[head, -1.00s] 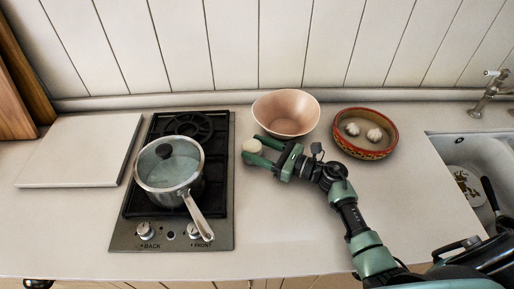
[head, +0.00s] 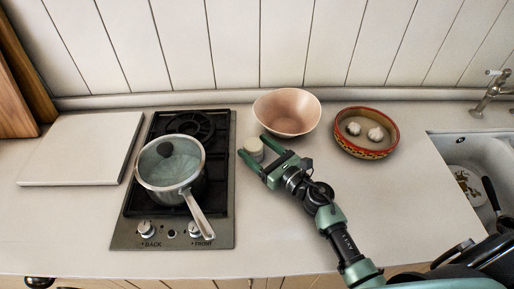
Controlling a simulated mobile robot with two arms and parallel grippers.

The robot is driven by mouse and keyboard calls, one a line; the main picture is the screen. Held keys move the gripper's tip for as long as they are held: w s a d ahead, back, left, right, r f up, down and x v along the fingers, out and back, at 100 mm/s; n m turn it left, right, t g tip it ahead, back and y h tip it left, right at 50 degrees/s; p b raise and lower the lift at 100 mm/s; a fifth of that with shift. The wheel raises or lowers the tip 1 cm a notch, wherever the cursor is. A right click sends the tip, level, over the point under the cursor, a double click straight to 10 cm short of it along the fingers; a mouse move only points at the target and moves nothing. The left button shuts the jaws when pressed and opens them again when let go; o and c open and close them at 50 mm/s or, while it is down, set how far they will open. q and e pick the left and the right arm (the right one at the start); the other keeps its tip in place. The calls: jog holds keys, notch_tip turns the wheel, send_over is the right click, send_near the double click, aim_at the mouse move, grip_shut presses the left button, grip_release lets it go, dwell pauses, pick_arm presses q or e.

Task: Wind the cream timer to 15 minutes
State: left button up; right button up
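The cream timer (head: 253,148) is a small round object on the counter, just right of the hob and in front of the pink bowl. My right gripper (head: 254,152) reaches in from the lower right, with its green fingers apart on either side of the timer. I cannot tell whether the fingers touch it. The timer's dial marks are too small to read. My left gripper is not in view.
A hob (head: 130,225) with a lidded saucepan (head: 171,165) stands left of the timer. The pink bowl (head: 287,112) is close behind. A patterned dish (head: 366,153) with garlic stands to the right, before the sink (head: 479,152). The front counter is clear.

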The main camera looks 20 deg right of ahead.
aim_at(260, 153)
dwell(0.3)
jog(key=b+v, duration=0.2)
jog(key=v, duration=0.5)
jog(key=shift+f, duration=0.15)
jog(key=shift+s+d, duration=0.1)
jog(key=shift+s, duration=0.25)
